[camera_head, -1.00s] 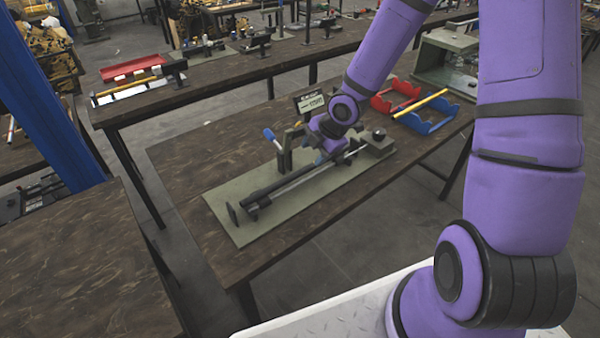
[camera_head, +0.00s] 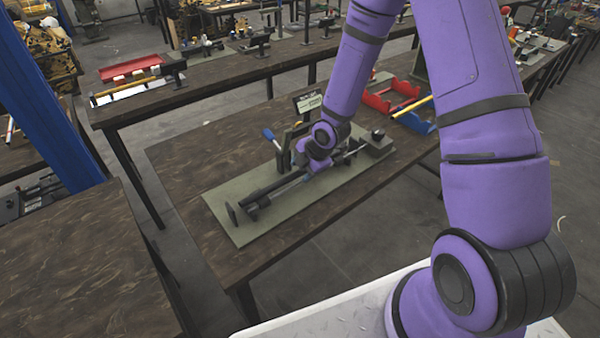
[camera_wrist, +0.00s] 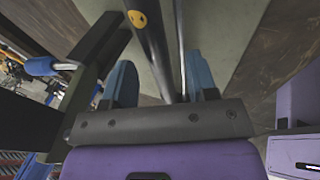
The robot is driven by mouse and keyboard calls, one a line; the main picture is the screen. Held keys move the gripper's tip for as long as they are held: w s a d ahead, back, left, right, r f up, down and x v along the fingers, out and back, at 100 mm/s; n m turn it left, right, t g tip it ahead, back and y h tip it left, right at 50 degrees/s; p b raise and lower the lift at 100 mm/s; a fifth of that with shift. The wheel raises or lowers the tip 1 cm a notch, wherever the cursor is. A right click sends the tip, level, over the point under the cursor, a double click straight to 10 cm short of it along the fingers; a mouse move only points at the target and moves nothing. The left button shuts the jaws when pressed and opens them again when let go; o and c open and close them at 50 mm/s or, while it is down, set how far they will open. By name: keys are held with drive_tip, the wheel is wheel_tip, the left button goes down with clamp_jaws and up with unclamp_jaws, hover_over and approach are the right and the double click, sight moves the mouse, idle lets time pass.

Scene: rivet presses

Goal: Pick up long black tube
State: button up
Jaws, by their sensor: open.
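The long black tube (camera_head: 275,186) lies along the rivet press fixture on the olive-green base plate (camera_head: 300,218). My gripper (camera_head: 307,176) is low over the tube's middle, and my wrist hides part of it. In the wrist view, my gripper (camera_wrist: 160,75) is open, with one blue finger on each side. The black tube (camera_wrist: 150,42) and a thin metal rod (camera_wrist: 180,45) run between the fingers. Gaps show between the tube and the fingers. The tube's far end is out of the wrist view.
A blue-handled lever (camera_head: 268,134) and a small display (camera_head: 307,103) stand behind the tube. A red rack (camera_head: 377,103) and blue rack (camera_head: 417,122) with a yellow tube stand at right. The dark table (camera_head: 190,160) is clear left of the plate.

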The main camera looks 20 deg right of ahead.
drive_tip(key=shift+w+a+f, duration=0.1)
drive_tip(key=shift+f, duration=0.2)
clamp_jaws()
drive_tip(key=shift+r, duration=0.2)
